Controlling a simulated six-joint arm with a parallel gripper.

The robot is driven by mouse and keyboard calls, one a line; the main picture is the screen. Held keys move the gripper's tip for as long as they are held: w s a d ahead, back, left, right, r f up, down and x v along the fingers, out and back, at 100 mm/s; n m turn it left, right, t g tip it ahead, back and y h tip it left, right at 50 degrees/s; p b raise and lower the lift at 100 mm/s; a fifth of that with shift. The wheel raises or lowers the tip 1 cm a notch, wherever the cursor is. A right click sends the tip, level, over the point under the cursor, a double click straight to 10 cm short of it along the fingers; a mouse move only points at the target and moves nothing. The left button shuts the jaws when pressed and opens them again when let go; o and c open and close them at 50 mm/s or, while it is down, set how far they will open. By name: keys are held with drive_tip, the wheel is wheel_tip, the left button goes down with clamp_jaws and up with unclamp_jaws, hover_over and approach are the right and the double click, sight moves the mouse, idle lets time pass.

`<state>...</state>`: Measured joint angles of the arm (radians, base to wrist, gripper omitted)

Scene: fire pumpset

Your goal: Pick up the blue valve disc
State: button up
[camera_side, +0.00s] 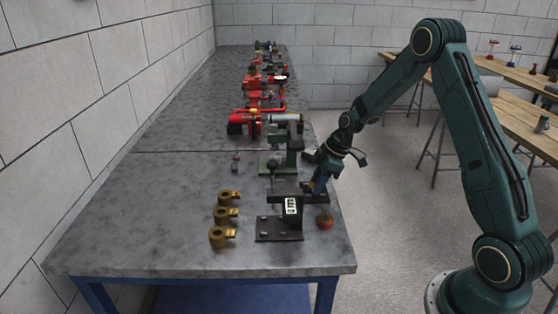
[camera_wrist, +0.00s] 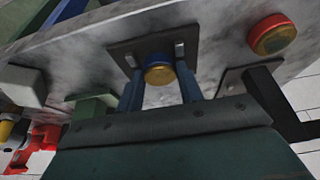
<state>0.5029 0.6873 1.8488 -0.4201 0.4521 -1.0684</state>
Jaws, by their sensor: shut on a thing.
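The blue valve disc (camera_wrist: 160,72), with a gold lower part, sits between the two blue fingers of my gripper (camera_wrist: 158,90) in the wrist view. The fingers are shut on it, one on each side. A dark square plate (camera_wrist: 140,48) shows right behind the disc; I cannot tell whether the two touch. In the side view my gripper (camera_side: 318,188) points down at the right end of a black stand (camera_side: 280,236) on the grey bench. The disc is too small or hidden to make out there.
A red round piece (camera_side: 324,220) lies near the bench's right edge; a red disc with a gold rim (camera_wrist: 272,36) shows in the wrist view. Several brass fittings (camera_side: 222,215) stand left of the stand. A green machine (camera_side: 280,160) and red pump parts (camera_side: 262,122) are behind. The bench's left front is clear.

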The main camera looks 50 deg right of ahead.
drive_tip(key=shift+r, duration=0.1)
wheel_tip(320, 180, up, 20)
idle(0.7)
idle(0.5)
